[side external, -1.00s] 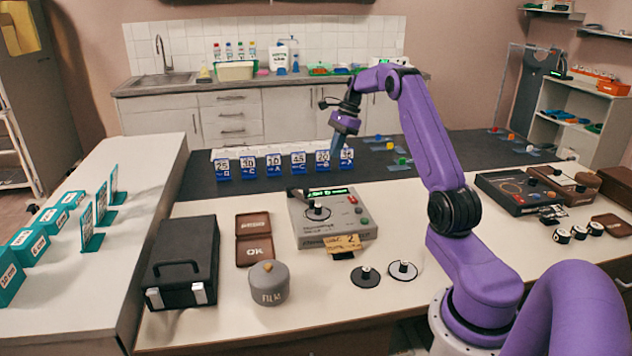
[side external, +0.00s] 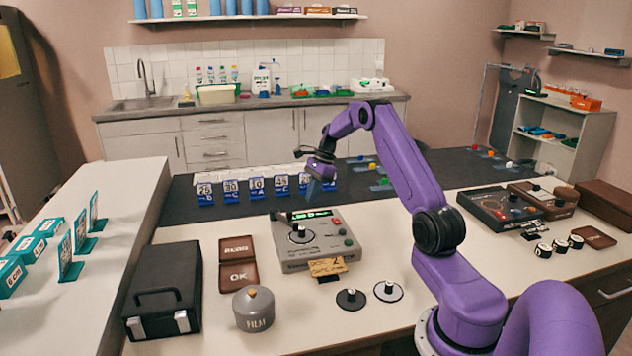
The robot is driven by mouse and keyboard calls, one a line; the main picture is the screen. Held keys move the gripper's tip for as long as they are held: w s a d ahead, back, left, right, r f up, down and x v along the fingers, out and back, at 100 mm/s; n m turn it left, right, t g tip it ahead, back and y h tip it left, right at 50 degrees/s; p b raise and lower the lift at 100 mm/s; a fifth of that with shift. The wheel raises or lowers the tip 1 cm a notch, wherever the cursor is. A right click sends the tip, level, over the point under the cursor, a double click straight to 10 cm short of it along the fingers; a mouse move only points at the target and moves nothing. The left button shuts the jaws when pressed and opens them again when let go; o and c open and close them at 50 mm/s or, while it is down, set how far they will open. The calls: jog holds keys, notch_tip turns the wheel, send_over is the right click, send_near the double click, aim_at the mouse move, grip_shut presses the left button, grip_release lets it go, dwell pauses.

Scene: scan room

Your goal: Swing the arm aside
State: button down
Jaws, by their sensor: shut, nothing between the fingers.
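My purple arm (side external: 405,170) rises from the right front of the bench and bends over toward the back. My gripper (side external: 314,188) hangs above the dark mat, in front of the right part of the row of blue-and-white numbered blocks (side external: 256,188). It partly hides the blocks at that end. The fingers look closed and I see nothing held in them. Whether they touch a block cannot be told from this angle. The grey control box (side external: 315,248) with its black knob and green display stands on the bench just in front of the gripper.
A dark console (side external: 500,205) stands at right. Teal blocks (side external: 72,255) stand on the left counter. Bare bench shows right of the control box.

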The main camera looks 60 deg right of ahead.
aim_at(292, 213)
jog(key=a+f, duration=0.1)
jog(key=w+a+f, duration=0.1)
jog(key=shift+w+a, duration=0.2)
jog(key=shift+a, duration=0.15)
jog(key=shift+w+a, duration=0.4)
jog(key=shift+a, duration=0.35)
jog(key=shift+a+m, duration=0.5)
jog(key=shift+m, duration=0.1)
jog(key=shift+a+m+t+h, duration=0.3)
jog(key=shift+a+m, duration=0.35)
jog(key=shift+m, duration=0.05)
jog(key=shift+w+a+m+t+h, duration=0.15)
jog(key=shift+w+a+m+t, duration=0.05)
jog(key=shift+a+m, duration=0.4)
jog(key=shift+w+a+m+t+h, duration=0.2)
jog(key=shift+a+m, duration=0.25)
jog(key=shift+m, duration=0.15)
jog(key=a+m, duration=0.1)
jog(key=w+a+m+h, duration=0.1)
jog(key=m, duration=0.1)
jog(key=shift+w+a+m+t, duration=0.2)
jog(key=shift+w+m+t, duration=0.1)
jog(key=shift+w+a, duration=0.35)
jog(key=shift+w, duration=0.1)
